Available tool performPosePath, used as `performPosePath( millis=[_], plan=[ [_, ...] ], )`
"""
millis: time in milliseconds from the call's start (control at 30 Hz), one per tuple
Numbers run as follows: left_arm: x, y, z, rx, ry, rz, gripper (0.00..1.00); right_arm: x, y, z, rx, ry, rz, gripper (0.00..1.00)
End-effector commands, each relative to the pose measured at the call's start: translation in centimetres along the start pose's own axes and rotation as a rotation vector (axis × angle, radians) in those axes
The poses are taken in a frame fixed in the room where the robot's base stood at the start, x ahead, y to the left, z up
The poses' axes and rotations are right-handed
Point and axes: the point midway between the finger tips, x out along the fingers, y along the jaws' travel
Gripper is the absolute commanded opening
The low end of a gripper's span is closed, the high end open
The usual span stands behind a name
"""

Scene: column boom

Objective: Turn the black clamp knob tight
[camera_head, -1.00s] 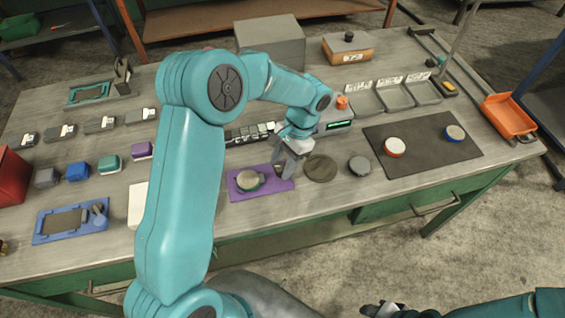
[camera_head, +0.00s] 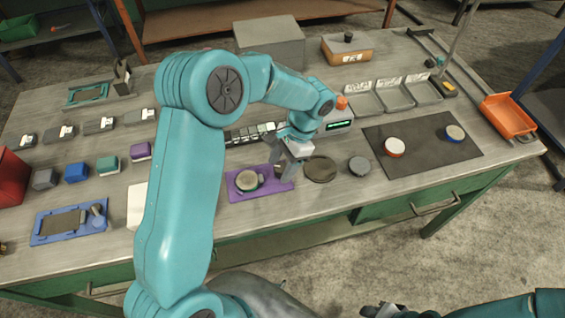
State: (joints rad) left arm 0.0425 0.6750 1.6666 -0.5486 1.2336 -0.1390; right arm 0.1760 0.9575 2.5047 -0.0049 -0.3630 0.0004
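A purple fixture plate (camera_head: 240,192) lies on the bench with a pale round disc (camera_head: 247,181) on it. A small dark knob (camera_head: 278,171) stands at the plate's right end, partly hidden by my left gripper. My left gripper (camera_head: 286,172) points down right at this knob, its fingers apart. Whether a finger touches the knob cannot be made out. My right gripper (camera_head: 382,310) shows only in part at the bottom edge, away from the bench; its fingers are not clear.
A dark round pad (camera_head: 320,169) and a grey puck (camera_head: 359,166) lie just right of the gripper. A dark mat (camera_head: 424,155) holds a red-rimmed and a blue disc. A blue fixture (camera_head: 60,226) sits at left. Grey trays (camera_head: 395,97) stand behind.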

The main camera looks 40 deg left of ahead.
Motion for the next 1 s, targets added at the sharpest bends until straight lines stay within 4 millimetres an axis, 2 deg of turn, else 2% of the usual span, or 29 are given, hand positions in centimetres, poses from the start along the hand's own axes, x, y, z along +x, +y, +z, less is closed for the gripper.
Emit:
performPosePath(
  millis=[300,433,567,800,1000],
  plan=[
    [-0.1,0.0,-0.1,-0.001,0.002,0.001,0.64,0.0,0.0,0.0,0.000,0.000,0.000,0.43],
    [-1.2,0.0,-0.2,-0.002,0.005,-0.002,0.64,0.1,0.0,0.0,0.000,0.000,0.000,0.43],
    [-4.0,0.0,-0.2,-0.002,0.008,-0.002,0.64,0.3,0.1,0.0,0.000,0.000,0.000,0.43],
    [-10.5,0.0,-0.1,-0.002,0.008,-0.002,0.64,0.3,0.1,0.0,0.000,0.000,0.000,0.43],
    [-14.6,0.0,0.0,-0.001,0.004,0.000,0.64,0.0,0.0,0.0,0.000,0.000,0.000,0.43]
  ],
)
